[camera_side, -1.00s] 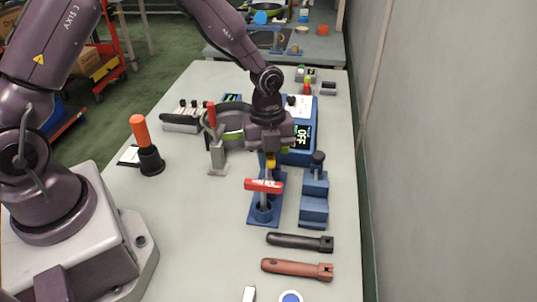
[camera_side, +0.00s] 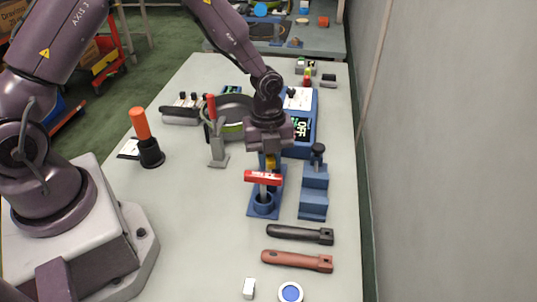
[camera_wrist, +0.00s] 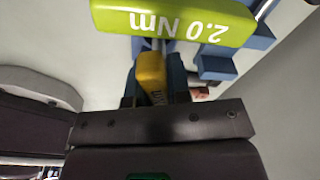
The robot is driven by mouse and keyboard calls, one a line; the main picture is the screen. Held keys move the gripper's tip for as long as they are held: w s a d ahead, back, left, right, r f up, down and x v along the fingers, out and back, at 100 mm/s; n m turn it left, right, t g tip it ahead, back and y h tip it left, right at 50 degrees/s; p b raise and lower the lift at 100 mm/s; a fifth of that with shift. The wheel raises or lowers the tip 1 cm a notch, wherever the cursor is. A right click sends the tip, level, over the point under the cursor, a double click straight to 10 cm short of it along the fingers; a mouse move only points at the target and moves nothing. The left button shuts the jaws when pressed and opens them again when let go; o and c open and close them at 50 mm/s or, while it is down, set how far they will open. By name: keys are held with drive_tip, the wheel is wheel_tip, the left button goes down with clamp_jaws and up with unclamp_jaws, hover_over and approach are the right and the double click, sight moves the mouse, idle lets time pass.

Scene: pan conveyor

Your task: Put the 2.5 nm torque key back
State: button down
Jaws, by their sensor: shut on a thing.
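My gripper (camera_side: 270,155) is shut on a yellow piece (camera_side: 271,162), seemingly a torque key handle. The yellow piece (camera_wrist: 151,76) also shows between the fingers in the wrist view; its lettering is unreadable. A red T-handle (camera_side: 263,178) stands in front of my gripper, above a blue holder (camera_side: 263,205). In the wrist view a green handle (camera_wrist: 175,22) reads "2.0 Nm", upside down, on a thin metal shaft. How this green handle matches the red one cannot be told. The lower end of the yellow piece is hidden, so whether it is seated cannot be told.
A blue stepped block with a dark knob (camera_side: 314,190) stands close right of the holder. A blue device (camera_side: 301,130) reading OFF is behind. A grey stand (camera_side: 217,152) is at left. A black handle (camera_side: 299,235) and a brown handle (camera_side: 297,262) lie in front.

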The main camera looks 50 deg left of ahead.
drive_tip(key=shift+f, duration=0.45)
drive_tip(key=c, duration=1)
unclamp_jaws()
